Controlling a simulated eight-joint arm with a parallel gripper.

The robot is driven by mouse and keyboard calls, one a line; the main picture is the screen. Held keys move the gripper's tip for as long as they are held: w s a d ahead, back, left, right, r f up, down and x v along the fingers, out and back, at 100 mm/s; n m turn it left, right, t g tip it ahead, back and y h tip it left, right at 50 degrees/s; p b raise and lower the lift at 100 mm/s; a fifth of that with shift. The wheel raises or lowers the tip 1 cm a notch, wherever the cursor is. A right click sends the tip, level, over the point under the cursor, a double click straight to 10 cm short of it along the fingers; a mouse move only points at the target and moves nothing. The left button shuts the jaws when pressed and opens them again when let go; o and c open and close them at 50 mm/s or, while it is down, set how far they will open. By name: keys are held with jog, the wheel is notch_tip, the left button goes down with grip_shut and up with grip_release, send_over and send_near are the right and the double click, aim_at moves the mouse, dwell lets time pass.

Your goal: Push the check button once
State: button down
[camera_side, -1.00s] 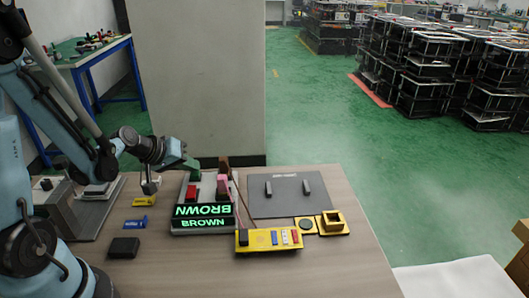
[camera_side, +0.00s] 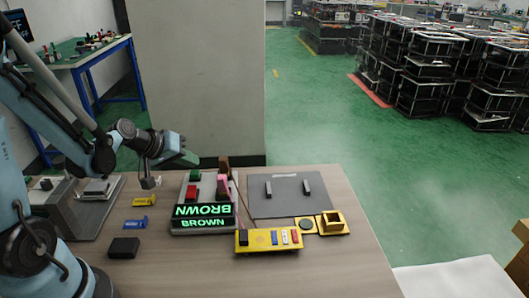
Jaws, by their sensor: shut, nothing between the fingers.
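A grey fixture (camera_side: 178,212) stands on the table with a display (camera_side: 205,217) that reads BROWN in green letters. On it are a green button (camera_side: 195,176), a red button (camera_side: 191,192) and a pink lever-like part (camera_side: 223,186). I cannot read any label that marks one of them as the check button. My gripper (camera_side: 191,160) is shut and empty. It is just above and behind the green button, apart from it as far as this view shows.
A yellow panel (camera_side: 262,248) with several small coloured parts lies in front, with a yellow square holder (camera_side: 331,223) at its right. A grey plate (camera_side: 310,208) with two dark pegs lies behind. A black block (camera_side: 124,247) and blue and yellow pieces lie left.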

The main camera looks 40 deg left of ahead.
aim_at(191, 173)
jog(key=shift+r, duration=0.1)
jog(key=shift+r, duration=2.4)
jog(key=s+d+r+m+g, duration=0.2)
jog(key=s+d+m, duration=0.6)
jog(key=d, duration=0.5)
jog(key=shift+d+r, duration=0.15)
jog(key=shift+r, duration=0.45)
